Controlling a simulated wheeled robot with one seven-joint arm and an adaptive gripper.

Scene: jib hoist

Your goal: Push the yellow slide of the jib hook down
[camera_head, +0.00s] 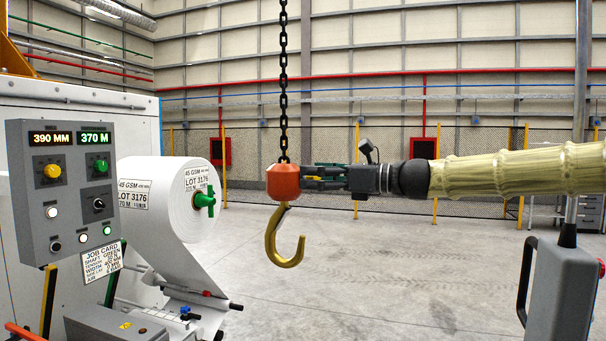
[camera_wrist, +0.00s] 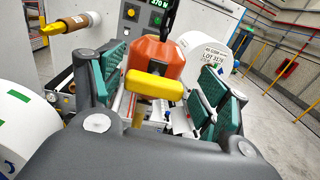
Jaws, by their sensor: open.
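The orange jib hook block (camera_head: 282,182) hangs from a black chain, with the large yellow hook (camera_head: 285,250) below it. My gripper (camera_head: 308,178) reaches in from the right at the block's height, its fingertips close to the block's right side. In the wrist view the orange block (camera_wrist: 158,52) shows between my open green-padded fingers. The yellow slide (camera_wrist: 153,85) is a rounded bar on the near face of the block, between the fingers. I cannot tell whether anything touches it. In the head view the slide cannot be made out behind the fingers.
A grey control panel (camera_head: 78,190) with lit displays stands at the left, beside a white paper roll (camera_head: 165,200). A grey pendant-like box (camera_head: 562,290) on a pole stands at the front right. The floor (camera_head: 350,260) under the hook is clear.

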